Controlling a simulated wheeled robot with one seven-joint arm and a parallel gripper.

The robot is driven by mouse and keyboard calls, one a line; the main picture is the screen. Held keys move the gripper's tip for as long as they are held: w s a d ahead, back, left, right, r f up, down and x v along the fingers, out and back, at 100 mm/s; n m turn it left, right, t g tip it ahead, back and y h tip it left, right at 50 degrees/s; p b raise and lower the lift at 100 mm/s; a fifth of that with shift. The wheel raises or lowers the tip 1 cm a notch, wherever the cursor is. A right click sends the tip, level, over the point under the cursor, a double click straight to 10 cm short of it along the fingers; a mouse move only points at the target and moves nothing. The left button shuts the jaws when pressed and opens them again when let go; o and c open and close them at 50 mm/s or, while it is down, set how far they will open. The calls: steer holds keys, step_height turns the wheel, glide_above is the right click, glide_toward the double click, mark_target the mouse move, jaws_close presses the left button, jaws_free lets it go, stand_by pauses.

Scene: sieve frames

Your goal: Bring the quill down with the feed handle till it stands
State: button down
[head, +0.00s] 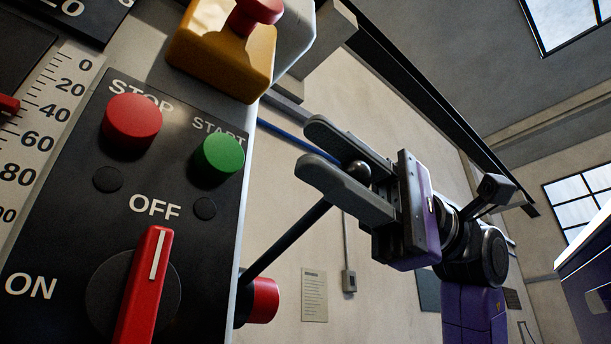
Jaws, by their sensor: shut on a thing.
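The feed handle is a thin dark rod (288,240) rising to the right from a red and black hub (263,300) at the machine's side. It ends in a round dark knob (357,171). My gripper (320,152) comes in from the right, and its two grey fingers lie on either side of the knob, shut on it. The fingertips reach past the knob to the left. The quill is not in view. A scale (45,125) with marks from 0 down shows at the left, with a red pointer (9,103) a little below the 20 mark.
The black panel (225,185) carries a red STOP button (132,120), a green START button (223,152) and a red rotary switch (148,285) pointing to OFF. A yellow box with a red emergency button (225,50) sits above. Open room lies right of the machine.

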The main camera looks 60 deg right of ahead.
step_height(320, 180, down, 19)
steer(key=n+g+b, duration=0.3)
steer(key=n+b, duration=0.7)
steer(key=n, duration=0.3)
steer(key=shift+n+g+b, duration=0.3)
steer(key=shift+n+b, duration=0.05)
steer(key=shift+n, duration=0.05)
steer(key=shift+w+f, duration=0.1)
steer(key=c, duration=1.1)
jaws_free()
steer(key=shift+o, duration=0.2)
steer(key=shift+d, duration=0.1)
steer(key=v, duration=0.7)
steer(key=shift+d+f, duration=0.15)
steer(key=shift+d, duration=0.25)
